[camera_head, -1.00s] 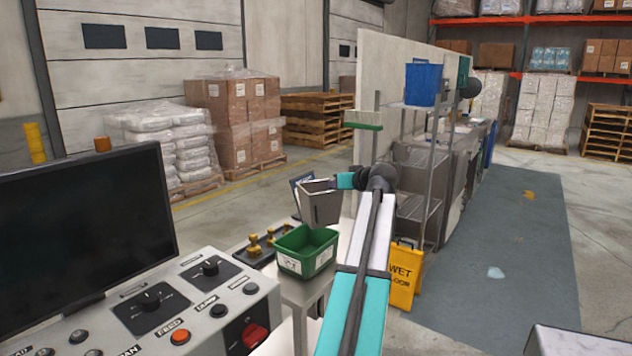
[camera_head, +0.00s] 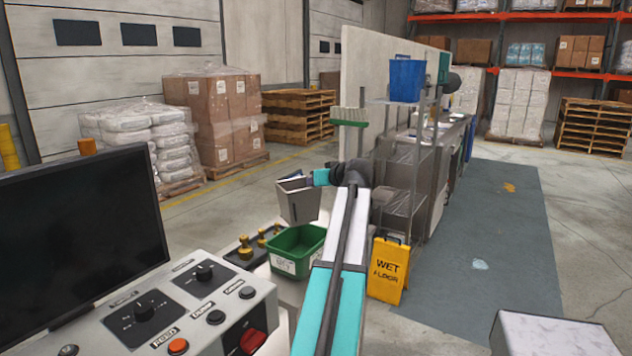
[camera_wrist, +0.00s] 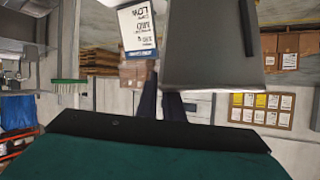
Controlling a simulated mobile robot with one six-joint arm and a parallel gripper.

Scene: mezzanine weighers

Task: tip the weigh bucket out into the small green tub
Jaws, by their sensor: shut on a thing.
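A grey weigh bucket (camera_head: 299,203) hangs in the air, a little tilted with its open top upward. My gripper (camera_head: 318,178) is shut on it at its upper right side. In the wrist view the bucket (camera_wrist: 212,50) fills the upper middle, beyond the dark fingers (camera_wrist: 166,106) of my gripper. The small green tub (camera_head: 314,240) stands open on a table just below the bucket, with a white label on its front. The inside of the bucket and most of the tub's floor are hidden.
A control panel (camera_head: 160,318) with a monitor (camera_head: 80,230) stands at front left. Brass weights (camera_head: 246,250) sit beside the tub. A yellow wet floor sign (camera_head: 388,272) and a wire rack (camera_head: 408,180) with a blue bin (camera_head: 406,80) stand to the right.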

